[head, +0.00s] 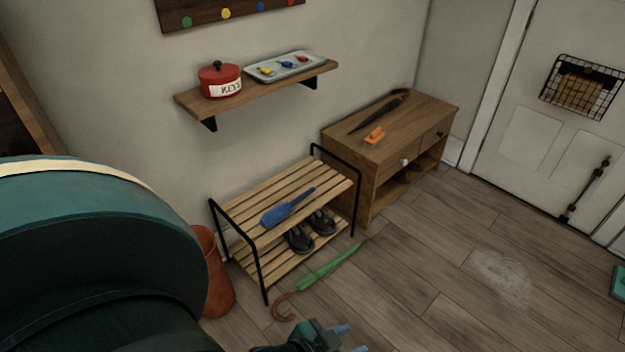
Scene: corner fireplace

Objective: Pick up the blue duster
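The blue duster (276,214) lies flat on the slatted top of the shoe rack (318,181), its wide head to the left and its thin handle pointing up and right. Nothing touches it from above. My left gripper (352,339) is at the bottom edge of the head view, in front of the rack and well apart from the duster. Its two pale blue fingertips are spread with nothing seen between them; the picture's edge cuts off part of it. My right gripper is not in view.
Dark shoes (299,239) stand on the rack's lower shelf. A green umbrella (328,266) lies on the floor before the rack. A terracotta-coloured container (216,275) stands left, a wooden cabinet (430,107) right. A wall shelf (260,92) hangs above. Floor at right is mostly clear.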

